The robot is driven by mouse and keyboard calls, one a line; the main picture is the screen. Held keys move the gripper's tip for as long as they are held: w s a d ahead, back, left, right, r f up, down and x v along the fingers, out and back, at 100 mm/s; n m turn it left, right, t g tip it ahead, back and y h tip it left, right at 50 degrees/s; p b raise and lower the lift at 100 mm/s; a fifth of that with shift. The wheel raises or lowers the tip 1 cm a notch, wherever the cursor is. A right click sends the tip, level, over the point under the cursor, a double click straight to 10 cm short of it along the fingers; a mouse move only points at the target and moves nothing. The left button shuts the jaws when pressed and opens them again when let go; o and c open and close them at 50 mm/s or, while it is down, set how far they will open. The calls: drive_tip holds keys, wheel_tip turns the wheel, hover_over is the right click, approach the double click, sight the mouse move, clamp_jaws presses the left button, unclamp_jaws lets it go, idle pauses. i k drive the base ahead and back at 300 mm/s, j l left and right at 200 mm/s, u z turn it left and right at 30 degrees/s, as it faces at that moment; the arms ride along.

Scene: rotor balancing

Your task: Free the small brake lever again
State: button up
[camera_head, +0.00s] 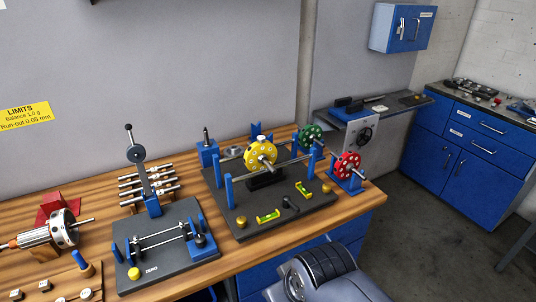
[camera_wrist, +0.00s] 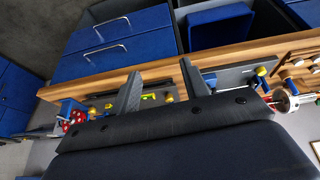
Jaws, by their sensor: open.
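A small black lever (camera_head: 290,203) with a rounded end sits at the front of the dark base plate (camera_head: 245,228) of the balancing stand. It lies between two green spirit levels, and I cannot tell whether it is engaged. The yellow rotor (camera_head: 261,155) rests on its shaft between blue posts above it. A second dark knob (camera_head: 200,241) stands on the smaller plate marked ZERO (camera_head: 165,280). My gripper (camera_wrist: 158,76) is open and empty in the wrist view, its fingers apart near the bench front. It touches no lever that I can see.
The wooden bench (camera_head: 358,203) also bears a green rotor (camera_head: 311,135), a red rotor (camera_head: 347,165) and a chuck with a shaft (camera_head: 62,228). A tall lever device (camera_head: 140,165) stands by several metal shafts. Blue cabinets (camera_head: 450,140) stand at right, with open floor before them.

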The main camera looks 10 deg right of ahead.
sight(287, 202)
drive_tip(key=i+j+z, duration=0.6)
drive_tip(key=z, duration=0.15)
